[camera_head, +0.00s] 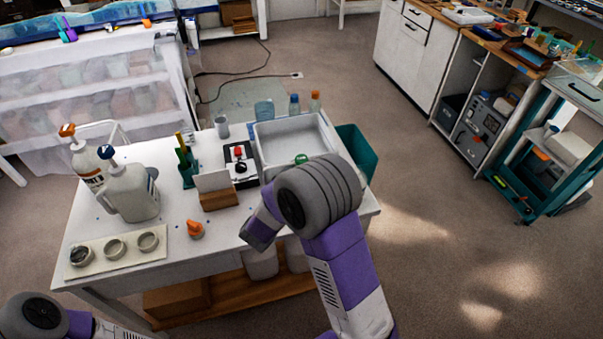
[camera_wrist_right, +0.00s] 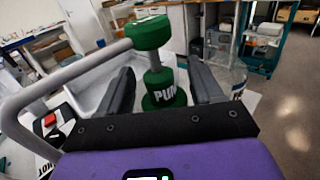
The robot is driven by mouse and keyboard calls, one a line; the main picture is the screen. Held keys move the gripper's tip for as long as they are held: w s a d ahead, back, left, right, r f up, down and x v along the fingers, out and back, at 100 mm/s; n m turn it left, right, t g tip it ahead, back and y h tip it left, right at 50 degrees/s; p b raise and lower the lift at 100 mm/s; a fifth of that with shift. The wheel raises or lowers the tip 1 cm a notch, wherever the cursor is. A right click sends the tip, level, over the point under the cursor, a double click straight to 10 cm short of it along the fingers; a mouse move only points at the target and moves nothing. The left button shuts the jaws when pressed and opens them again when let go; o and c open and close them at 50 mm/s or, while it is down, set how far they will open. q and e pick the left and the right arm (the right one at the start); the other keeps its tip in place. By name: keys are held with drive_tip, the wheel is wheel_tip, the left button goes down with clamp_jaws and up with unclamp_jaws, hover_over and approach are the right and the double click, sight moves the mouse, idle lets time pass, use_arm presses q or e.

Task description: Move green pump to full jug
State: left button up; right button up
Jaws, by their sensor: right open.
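The green pump (camera_wrist_right: 165,93) shows in the right wrist view, with a green head, a grey stem, a long grey spout and white lettering on its collar. My right gripper (camera_wrist_right: 162,70) is open, with one finger on each side of the pump; contact cannot be told. In the head view a green top (camera_head: 301,158) shows by the white tray, and my right arm hides the gripper. A white jug with an orange top (camera_head: 90,168) and a grey jug with a dark blue top (camera_head: 131,193) stand at the table's left. Fill levels cannot be told. My left gripper is out of view.
The white table (camera_head: 165,275) also holds a white tray (camera_head: 327,133), a mat (camera_head: 90,268) with 3 round cups, an orange cap (camera_head: 195,229), a green holder (camera_head: 187,168) and a scale-like box (camera_head: 239,165). A teal bin (camera_head: 358,150) stands at the right.

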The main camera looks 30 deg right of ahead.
drive_tip(key=shift+s+a, duration=0.1)
drive_tip(key=s+a+r+p, duration=0.1)
drive_tip(key=a+p, duration=0.1)
drive_tip(key=s+a+r+p, duration=0.1)
drive_tip(key=a+r+p, duration=0.1)
drive_tip(key=s+a+r+p, duration=0.1)
drive_tip(key=a+r, duration=0.1)
drive_tip(key=shift+s+a+p, duration=0.15)
drive_tip(key=shift+s+p, duration=0.25)
idle(0.3)
idle(0.3)
